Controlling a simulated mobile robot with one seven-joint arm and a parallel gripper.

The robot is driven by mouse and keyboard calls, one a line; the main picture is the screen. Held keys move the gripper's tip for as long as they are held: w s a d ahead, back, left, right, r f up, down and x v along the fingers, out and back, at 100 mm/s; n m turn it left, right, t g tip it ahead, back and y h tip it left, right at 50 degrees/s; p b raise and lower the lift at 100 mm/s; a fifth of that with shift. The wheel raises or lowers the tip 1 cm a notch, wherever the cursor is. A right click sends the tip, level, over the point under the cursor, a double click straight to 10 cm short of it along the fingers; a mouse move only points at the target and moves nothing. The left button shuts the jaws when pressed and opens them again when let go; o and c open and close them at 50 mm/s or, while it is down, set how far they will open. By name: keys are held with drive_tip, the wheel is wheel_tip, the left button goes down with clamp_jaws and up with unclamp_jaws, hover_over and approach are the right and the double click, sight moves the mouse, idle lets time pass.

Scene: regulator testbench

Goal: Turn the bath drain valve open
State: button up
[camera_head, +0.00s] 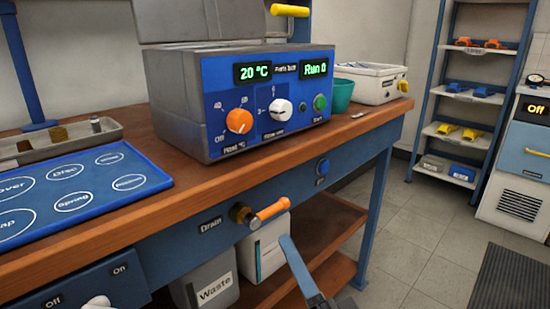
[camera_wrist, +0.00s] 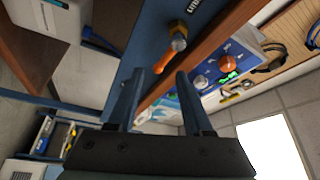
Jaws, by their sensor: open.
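The drain valve has a brass body (camera_head: 240,213) and an orange lever (camera_head: 272,208). It sits on the blue front rail beside the label "Drain", with the lever pointing right in the head view. In the wrist view the orange lever (camera_wrist: 168,56) points down toward the gap between my fingertips. My gripper (camera_wrist: 159,74) is open and empty, with its two blue fingers apart. In the head view my gripper (camera_head: 288,243) is just below and right of the lever's end. I cannot tell whether they touch. The bath (camera_head: 240,100), reading 20 °C, stands on the bench above.
A grey waste bin (camera_head: 212,283) and a white container (camera_head: 264,250) stand below the bench (camera_head: 385,122), near the valve. A blue button (camera_head: 322,167) is on the rail to the right. Shelves (camera_head: 455,100) stand at the back right.

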sight(275, 205)
drive_tip(key=w+a+r+m+p, duration=0.1)
drive_tip(key=w, duration=0.2)
drive_tip(key=w+a+m+p, duration=0.1)
drive_tip(key=w+m, duration=0.1)
drive_tip(key=w, duration=0.1)
drive_tip(key=w+a+r+m+p, duration=0.1)
drive_tip(key=w, duration=0.2)
drive_tip(key=shift+r+m, duration=0.3)
drive_tip(key=shift+m, duration=0.1)
drive_tip(key=shift+c, duration=0.2)
clamp_jaws()
idle(1.4)
